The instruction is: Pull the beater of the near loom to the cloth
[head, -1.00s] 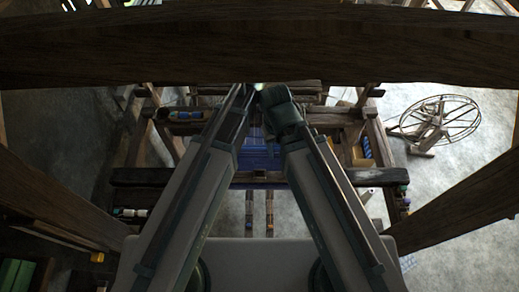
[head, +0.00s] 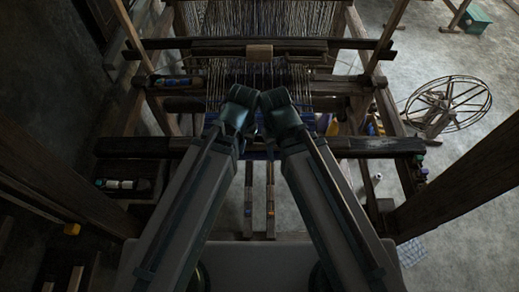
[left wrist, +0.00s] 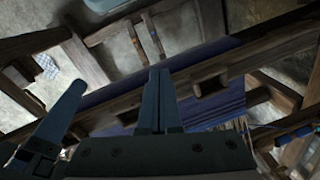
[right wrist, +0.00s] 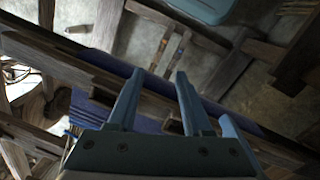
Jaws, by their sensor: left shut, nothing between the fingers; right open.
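The near loom fills the middle of the head view. A dark crossbar with a paler block at its middle, apparently the beater (head: 225,47), lies across the warp threads (head: 225,78), beyond my grippers. Blue cloth shows at the front beam (head: 170,146), and in the left wrist view as a blue sheet (left wrist: 215,105). My left gripper (left wrist: 160,72) is shut and empty above the cloth. My right gripper (right wrist: 157,75) is open and empty beside it, over the front beam. In the head view both sit side by side and hide part of the warp; their fingertips are hard to see.
A spinning wheel (head: 447,105) stands on the floor at the right. Dark posts (head: 470,175) flank my arms. Two slim treadles (head: 270,200) show below the front beam. A green box (head: 474,20) is at the back right.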

